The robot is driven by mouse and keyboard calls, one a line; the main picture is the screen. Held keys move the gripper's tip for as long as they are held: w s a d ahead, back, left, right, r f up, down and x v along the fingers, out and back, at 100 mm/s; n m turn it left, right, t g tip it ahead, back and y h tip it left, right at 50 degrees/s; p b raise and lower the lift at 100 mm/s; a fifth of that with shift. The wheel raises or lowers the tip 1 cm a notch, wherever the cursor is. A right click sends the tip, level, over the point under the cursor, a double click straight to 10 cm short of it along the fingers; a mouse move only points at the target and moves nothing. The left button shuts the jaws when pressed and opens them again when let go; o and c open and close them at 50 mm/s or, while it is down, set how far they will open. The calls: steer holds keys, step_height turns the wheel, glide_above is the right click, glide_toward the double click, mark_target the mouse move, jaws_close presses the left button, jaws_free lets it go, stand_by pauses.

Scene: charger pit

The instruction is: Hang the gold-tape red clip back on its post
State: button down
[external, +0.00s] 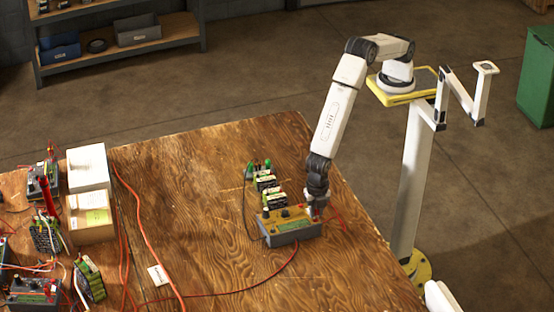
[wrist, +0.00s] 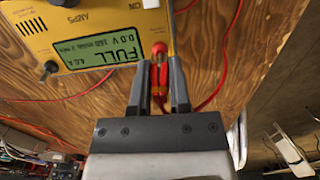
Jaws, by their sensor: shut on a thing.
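The red clip (wrist: 159,52) with a gold-orange band is between the fingers of my gripper (wrist: 160,64) in the wrist view. My gripper is shut on it. In the external view my gripper (external: 317,206) points down at the right end of the yellow-topped charger (external: 292,238). The charger's face (wrist: 88,70) fills the upper left of the wrist view, with a green display reading FULL and 0.0 V. The clip is just beside the charger's edge there. I cannot make out the post clearly, nor whether the clip touches it.
Small batteries (external: 267,183) stand behind the charger, with green-topped items (external: 258,166) beyond. A red lead (external: 285,268) runs across the wooden table (external: 200,190). Boxes (external: 88,167) and wired units (external: 35,292) crowd the left. The table's middle is mostly clear.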

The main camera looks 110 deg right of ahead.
steer(key=shift+c, duration=2.4)
jaws_free()
steer(key=shift+o, duration=1)
steer(key=shift+r, duration=3.75)
